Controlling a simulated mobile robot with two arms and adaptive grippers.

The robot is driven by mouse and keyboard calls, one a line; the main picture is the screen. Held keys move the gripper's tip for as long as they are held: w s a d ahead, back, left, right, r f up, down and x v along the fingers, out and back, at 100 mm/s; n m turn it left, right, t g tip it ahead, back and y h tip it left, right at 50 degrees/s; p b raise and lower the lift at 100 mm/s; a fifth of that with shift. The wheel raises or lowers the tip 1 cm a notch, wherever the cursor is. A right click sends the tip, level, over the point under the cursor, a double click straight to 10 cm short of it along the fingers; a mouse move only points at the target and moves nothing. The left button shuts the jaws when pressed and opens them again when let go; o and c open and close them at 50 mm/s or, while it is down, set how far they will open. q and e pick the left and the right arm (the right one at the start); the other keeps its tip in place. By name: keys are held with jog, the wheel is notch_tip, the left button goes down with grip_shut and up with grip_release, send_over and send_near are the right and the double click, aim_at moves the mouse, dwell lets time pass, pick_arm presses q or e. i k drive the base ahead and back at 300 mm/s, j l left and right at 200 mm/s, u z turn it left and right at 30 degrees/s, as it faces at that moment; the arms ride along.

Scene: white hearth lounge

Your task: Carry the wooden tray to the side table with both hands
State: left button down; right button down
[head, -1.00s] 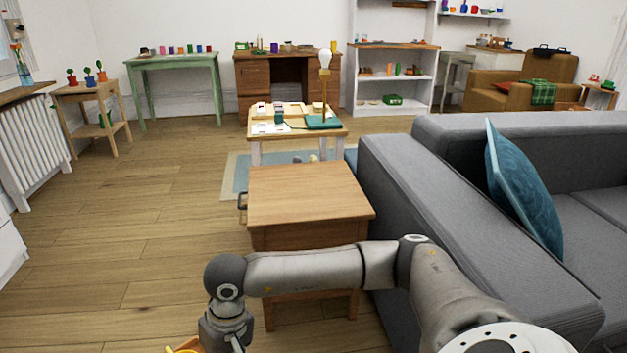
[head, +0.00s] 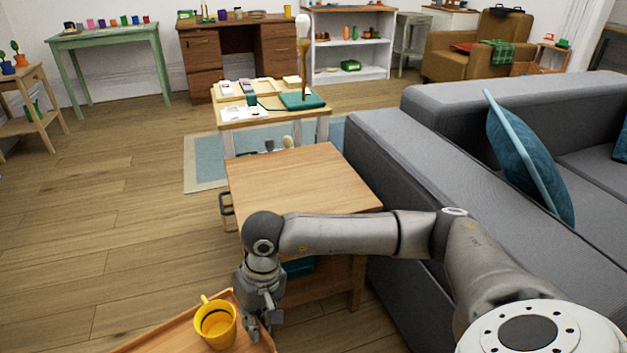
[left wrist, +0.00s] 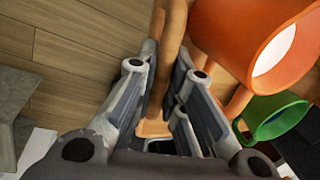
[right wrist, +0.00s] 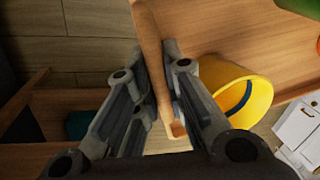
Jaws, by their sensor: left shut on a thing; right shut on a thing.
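The wooden tray (head: 172,338) shows at the bottom edge of the head view, with a yellow mug (head: 215,322) standing on it. My right gripper (head: 258,322) is shut on the tray's rim beside the mug; the right wrist view shows the rim (right wrist: 150,30) between its fingers. My left gripper (left wrist: 166,62) is outside the head view; in the left wrist view it is shut on the tray's rim (left wrist: 172,35). An orange mug (left wrist: 245,45) and a green mug (left wrist: 272,118) are close to it. The wooden side table (head: 295,180) stands ahead, its top bare.
The grey sofa (head: 400,170) stands close along the side table's right. A low table (head: 238,118) with a lamp (head: 303,60) and small items stands behind it, on a blue rug (head: 205,165). The floor on the left is open.

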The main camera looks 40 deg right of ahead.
aim_at(298, 185)
jog(key=z, duration=0.85)
